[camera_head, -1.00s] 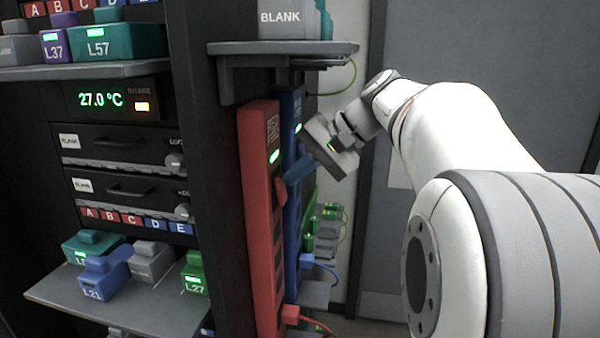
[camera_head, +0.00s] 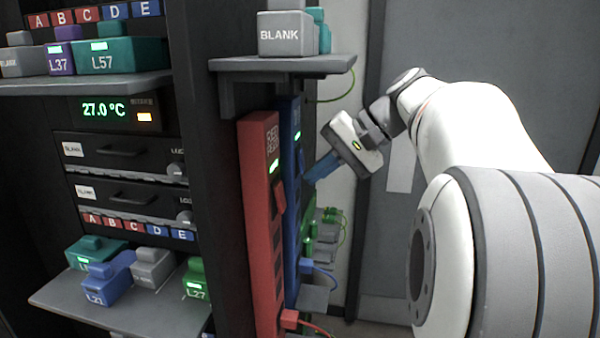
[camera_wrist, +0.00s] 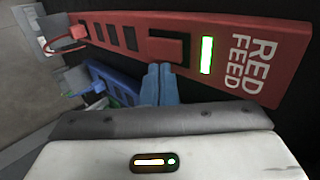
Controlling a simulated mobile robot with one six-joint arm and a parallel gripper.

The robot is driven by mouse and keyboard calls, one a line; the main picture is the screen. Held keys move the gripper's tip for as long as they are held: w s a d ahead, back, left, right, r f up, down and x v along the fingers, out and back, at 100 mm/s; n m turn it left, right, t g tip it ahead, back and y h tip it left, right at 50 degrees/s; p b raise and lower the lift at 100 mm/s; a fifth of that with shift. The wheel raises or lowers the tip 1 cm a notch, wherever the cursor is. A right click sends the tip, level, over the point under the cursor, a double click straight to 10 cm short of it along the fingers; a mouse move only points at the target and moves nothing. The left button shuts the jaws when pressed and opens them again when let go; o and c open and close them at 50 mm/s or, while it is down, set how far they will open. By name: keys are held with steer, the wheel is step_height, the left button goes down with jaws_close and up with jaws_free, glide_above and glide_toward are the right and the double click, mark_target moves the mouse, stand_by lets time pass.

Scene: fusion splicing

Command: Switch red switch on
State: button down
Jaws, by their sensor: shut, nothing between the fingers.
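The red feed strip (camera_head: 258,225) stands upright on the rack's side. It also shows in the wrist view (camera_wrist: 125,22), marked RED FEED. Its light (camera_wrist: 207,54) glows green. Its switch (camera_head: 280,198) sticks out from the strip's face; in the wrist view the switch (camera_wrist: 168,46) is beside the light. My gripper (camera_head: 312,174) is shut and empty, its blue fingers to the right of the red strip. In the wrist view the fingertips (camera_wrist: 160,68) appear just below the switch's edge; they look apart from it in the head view.
A blue strip (camera_head: 291,225) with a green light stands just behind the red one. A grey shelf (camera_head: 285,64) with a BLANK box (camera_head: 286,33) juts out above. Cables and green-lit boxes are lower down.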

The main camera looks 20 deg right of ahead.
steer(key=a+r+v, duration=0.1)
steer(key=v, duration=0.8)
steer(key=shift+w+r, duration=0.35)
steer(key=shift+a, duration=0.1)
steer(key=s+a+f+n+h, duration=0.2)
steer(key=s+f, duration=0.3)
steer(key=f, duration=0.5)
steer(key=s+a+f+n+h+b, duration=0.1)
steer(key=s+a+f, duration=0.4)
steer(key=f, duration=0.6)
steer(key=s+a+f+n+g+h, duration=0.1)
steer(key=s+a+f+n+h, duration=0.2)
steer(key=f, duration=0.7)
steer(key=shift+s+a+f+h, duration=0.3)
steer(key=shift+s+h, duration=0.65)
steer(key=shift+h, duration=0.15)
